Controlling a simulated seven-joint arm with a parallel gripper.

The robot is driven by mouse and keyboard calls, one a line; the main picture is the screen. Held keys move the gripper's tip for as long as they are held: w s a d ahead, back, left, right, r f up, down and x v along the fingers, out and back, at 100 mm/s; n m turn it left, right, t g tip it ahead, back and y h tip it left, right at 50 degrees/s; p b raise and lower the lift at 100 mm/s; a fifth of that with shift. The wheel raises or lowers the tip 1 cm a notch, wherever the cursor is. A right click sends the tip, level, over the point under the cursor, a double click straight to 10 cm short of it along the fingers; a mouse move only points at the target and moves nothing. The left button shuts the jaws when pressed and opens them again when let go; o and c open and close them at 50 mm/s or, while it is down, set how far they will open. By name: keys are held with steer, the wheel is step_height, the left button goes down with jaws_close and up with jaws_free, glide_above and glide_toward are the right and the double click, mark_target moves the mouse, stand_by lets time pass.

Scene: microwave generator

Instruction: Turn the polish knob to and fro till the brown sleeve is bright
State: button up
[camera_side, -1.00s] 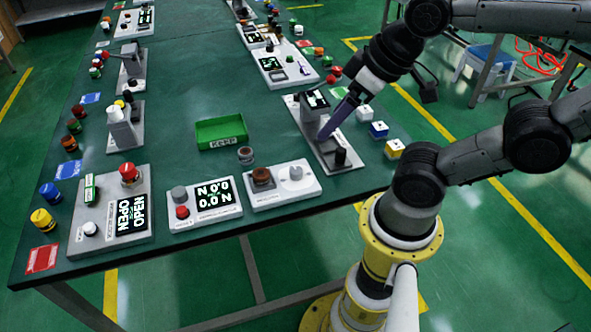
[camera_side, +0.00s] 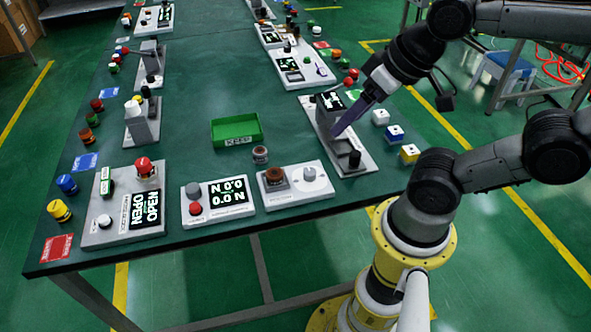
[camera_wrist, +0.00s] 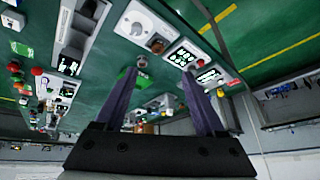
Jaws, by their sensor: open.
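The brown sleeve (camera_side: 274,175) sits in a grey holder on a white plate at the table's near edge. It looks dull brown. The white round polish knob (camera_side: 309,174) is on the same plate, just right of the sleeve. In the wrist view the knob (camera_wrist: 137,28) and the sleeve (camera_wrist: 157,45) show at the top. My gripper (camera_side: 340,129), with purple fingers, is up and to the right of the knob, in front of a grey device. In the wrist view my gripper (camera_wrist: 158,74) has its fingers wide apart with nothing held between them.
A grey device with a black knob (camera_side: 354,159) stands right of the plate. A green KEEP tray (camera_side: 236,131) and a small round part (camera_side: 260,154) lie behind it. A display panel (camera_side: 218,201) is to the left. Several white-topped cubes are on the right.

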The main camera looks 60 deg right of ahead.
steer(key=w+m, duration=0.2)
steer(key=m, duration=0.2)
steer(key=m+g, duration=0.6)
steer(key=m, duration=0.4)
glide_above(310, 172)
step_height(310, 172, down, 10)
step_height(310, 172, down, 14)
steer(key=shift+r, duration=0.25)
jaws_close()
